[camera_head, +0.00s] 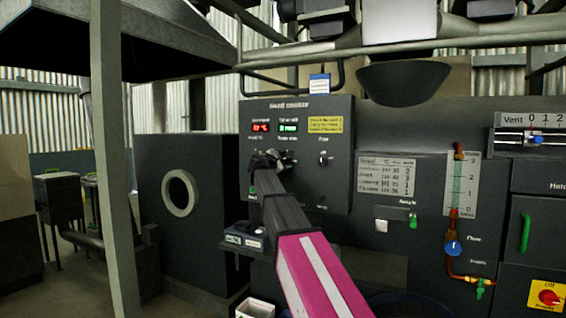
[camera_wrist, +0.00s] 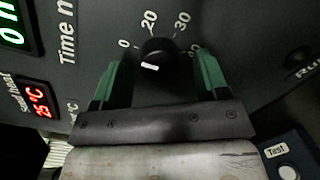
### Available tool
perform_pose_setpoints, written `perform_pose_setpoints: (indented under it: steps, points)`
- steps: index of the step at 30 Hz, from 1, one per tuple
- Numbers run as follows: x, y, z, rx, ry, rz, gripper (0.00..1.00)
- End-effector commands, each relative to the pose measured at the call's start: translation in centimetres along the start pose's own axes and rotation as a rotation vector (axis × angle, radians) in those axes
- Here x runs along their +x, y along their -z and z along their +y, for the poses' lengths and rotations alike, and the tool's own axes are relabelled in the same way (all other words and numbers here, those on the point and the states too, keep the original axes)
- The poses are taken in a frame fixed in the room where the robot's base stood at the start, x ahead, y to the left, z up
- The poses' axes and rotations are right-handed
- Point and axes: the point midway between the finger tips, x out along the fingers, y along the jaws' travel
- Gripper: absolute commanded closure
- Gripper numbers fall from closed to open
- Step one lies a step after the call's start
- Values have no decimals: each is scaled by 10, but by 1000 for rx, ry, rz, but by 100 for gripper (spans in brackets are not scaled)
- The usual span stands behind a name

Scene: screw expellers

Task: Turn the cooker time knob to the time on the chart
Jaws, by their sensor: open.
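The dark time knob (camera_wrist: 157,54) sits on the cooker panel with a dial reading 0, 20, 30 and higher around it. Its white mark is toward its lower left edge in the wrist view. My gripper (camera_wrist: 157,61) is open, with a green finger on either side of the knob and visible gaps. In the head view, my gripper (camera_head: 272,160) is at the cooker panel (camera_head: 335,183) and partly hides the knob. The green time display (camera_head: 288,128) appears to read 0. The chart (camera_head: 386,177) hangs right of the panel; its figures are too small to read surely.
The red heat display (camera_head: 261,127) is left of the green one; it reads about 25 °C in the wrist view. A fan switch (camera_head: 323,159) and yellow note (camera_head: 325,125) are on the panel's right. A device marked Test (camera_wrist: 288,172) is at lower right in the wrist view.

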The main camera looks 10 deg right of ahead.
Motion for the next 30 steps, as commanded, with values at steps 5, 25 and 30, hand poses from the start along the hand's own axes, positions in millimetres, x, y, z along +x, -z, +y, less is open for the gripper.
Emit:
perform_pose_setpoints:
  steps: [5,25,30]
  points:
    - [1,0,0,0,0,0,32]
    - [1,0,0,51,6,3,81]
    - [1,0,0,150,17,10,81]
